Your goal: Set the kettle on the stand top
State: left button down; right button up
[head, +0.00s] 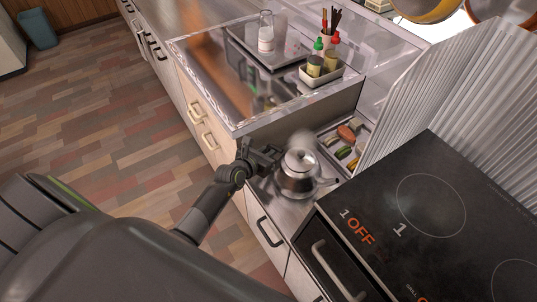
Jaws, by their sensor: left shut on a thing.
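The shiny metal kettle (298,181) is upright on or just over the narrow lower counter, left of the black cooktop. I cannot tell whether its base touches the counter. My left gripper (272,160) is shut on the kettle at its left side; the fingers partly blend with the metal. The kettle's upper part looks blurred. A raised metal-topped unit (222,62) behind the kettle looks like the stand, its reflective top higher than the lower counter. My right gripper is not in view.
On the raised top are a dark tray (249,47) with glasses (266,38) and a white caddy (323,76) with bottles and jars. Food pieces (346,133) lie behind the kettle. The cooktop (420,215) and a corrugated metal screen (440,85) stand right. The raised top's front left is clear.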

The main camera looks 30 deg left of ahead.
pick_arm(q)
jog(key=shift+w, duration=0.1)
jog(key=shift+f, duration=0.1)
jog(key=c, duration=1.8)
grip_release()
jog(key=shift+f, duration=0.2)
jog(key=shift+c, duration=0.2)
jog(key=o, duration=0.4)
jog(key=shift+r, duration=0.2)
jog(key=p+v, duration=0.2)
jog(key=v, duration=1)
jog(key=shift+f, duration=0.15)
